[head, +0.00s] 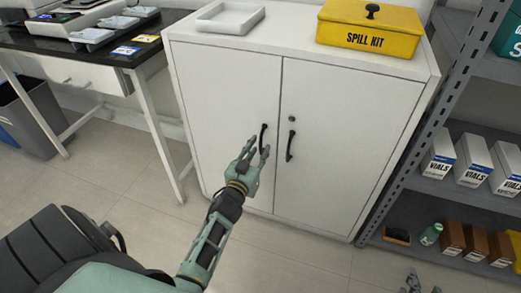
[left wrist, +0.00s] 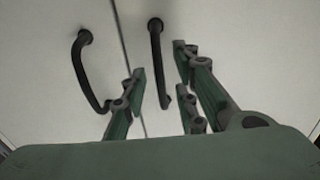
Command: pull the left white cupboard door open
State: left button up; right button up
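The left white cupboard door (head: 222,95) is shut, flush with the right door (head: 340,120). Its black bar handle (head: 263,135) stands near the seam between the doors. My left gripper (head: 260,148) is open at this handle. In the left wrist view, the handle (left wrist: 156,55) stands between the spread fingers (left wrist: 160,90), with gaps visible on both sides; I see no grip on it. The right door's handle (head: 290,146) also shows in the left wrist view (left wrist: 88,75), outside the fingers. My right gripper (head: 424,284) is open and empty at the bottom edge, partly cut off.
A yellow spill kit box (head: 370,30) and a white tray (head: 230,17) are on the cupboard top. A grey shelf rack (head: 405,165) with vial boxes stands close on the right. A black-topped bench (head: 95,48) and a grey bin (head: 35,118) are left. Floor before the cupboard is clear.

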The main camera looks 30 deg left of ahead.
pick_arm(q)
jog(key=shift+x, duration=0.85)
pick_arm(e)
jog(key=shift+w+a+r+t, duration=0.3)
jog(key=shift+w+r+t, duration=0.4)
jog(key=shift+r, duration=0.2)
pick_arm(q)
grip_shut()
